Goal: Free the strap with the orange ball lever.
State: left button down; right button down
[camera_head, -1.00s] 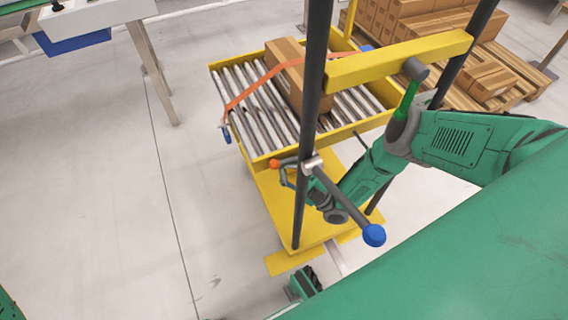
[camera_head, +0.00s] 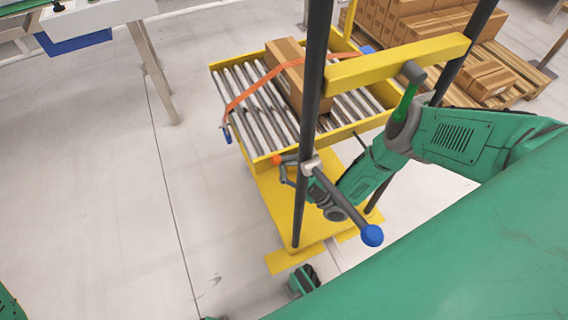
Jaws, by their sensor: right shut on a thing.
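The orange ball (camera_head: 277,160) of the lever shows at the left of the front dark post, by the near edge of the yellow roller table. My right gripper (camera_head: 287,175) is shut on the lever just below the ball; the post and clamp partly hide the grip. My left gripper is not in view.
A grey bar with a blue ball (camera_head: 372,236) sticks out from the post's clamp towards me. A yellow crossbar (camera_head: 400,62) joins the dark posts (camera_head: 307,120). Pallets of boxes stand at the back right.

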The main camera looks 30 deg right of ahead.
aim_at(284, 156)
jog(key=shift+w+r+p, duration=0.2)
jog(key=shift+r+p, duration=1.15)
jog(key=shift+r, duration=0.4)
dwell(0.8)
